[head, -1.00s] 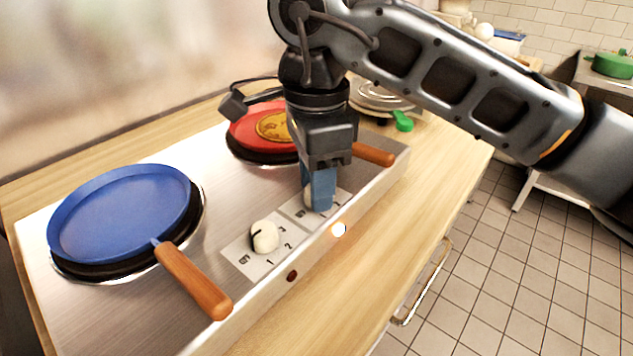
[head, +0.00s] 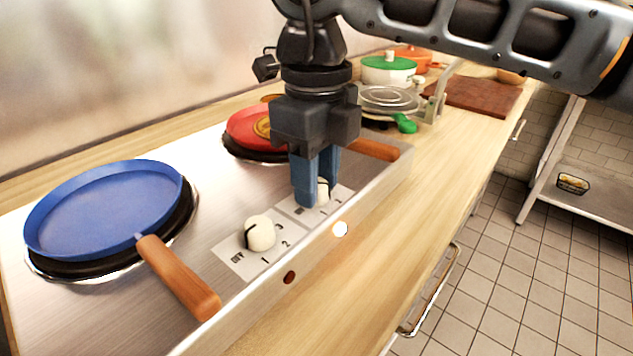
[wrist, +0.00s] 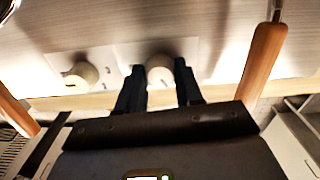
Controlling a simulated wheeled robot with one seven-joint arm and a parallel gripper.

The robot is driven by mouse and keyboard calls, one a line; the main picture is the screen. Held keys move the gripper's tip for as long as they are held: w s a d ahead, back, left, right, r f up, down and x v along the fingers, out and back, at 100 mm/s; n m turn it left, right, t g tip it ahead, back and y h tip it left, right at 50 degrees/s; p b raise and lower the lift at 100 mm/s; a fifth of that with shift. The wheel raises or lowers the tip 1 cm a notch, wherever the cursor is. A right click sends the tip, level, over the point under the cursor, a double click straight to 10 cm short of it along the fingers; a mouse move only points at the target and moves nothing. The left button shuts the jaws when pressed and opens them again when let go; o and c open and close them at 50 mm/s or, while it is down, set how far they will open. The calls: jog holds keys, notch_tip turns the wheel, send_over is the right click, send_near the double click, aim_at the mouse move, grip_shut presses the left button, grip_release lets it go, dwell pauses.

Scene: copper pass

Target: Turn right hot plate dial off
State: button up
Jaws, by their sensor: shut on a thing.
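The right hot plate dial (head: 321,190) is a white knob on a white label plate, mostly hidden behind my gripper in the head view. In the wrist view the dial (wrist: 160,68) sits between my two fingertips. My gripper (head: 316,190) points down with its blue fingers around this dial and is shut on it. A light (head: 340,229) on the front edge below the right dial is lit. The one below the left dial (head: 290,277) is dark red.
A blue pan (head: 105,205) sits on the left hot plate, its wooden handle (head: 180,277) reaching toward the front edge. A red pan (head: 245,126) with food sits on the right plate, its handle (head: 372,149) close behind my gripper. Pots and lids stand farther back.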

jog(key=m+b, duration=0.2)
jog(key=m, duration=0.4)
jog(key=shift+w+b, duration=0.1)
jog(key=shift+b, duration=0.3)
jog(key=m+b, duration=0.2)
jog(key=m, duration=0.4)
jog(key=shift+b, duration=0.35)
jog(key=m+b, duration=0.3)
jog(key=m, duration=0.3)
jog(key=m+b, duration=0.3)
jog(key=m, duration=0.2)
jog(key=shift+m, duration=0.3)
jog(key=shift+r, duration=0.1)
jog(key=o, duration=1)
jog(key=shift+o, duration=0.2)
jog(key=shift+r+p, duration=2.1)
jog(key=shift+r, duration=1.7)
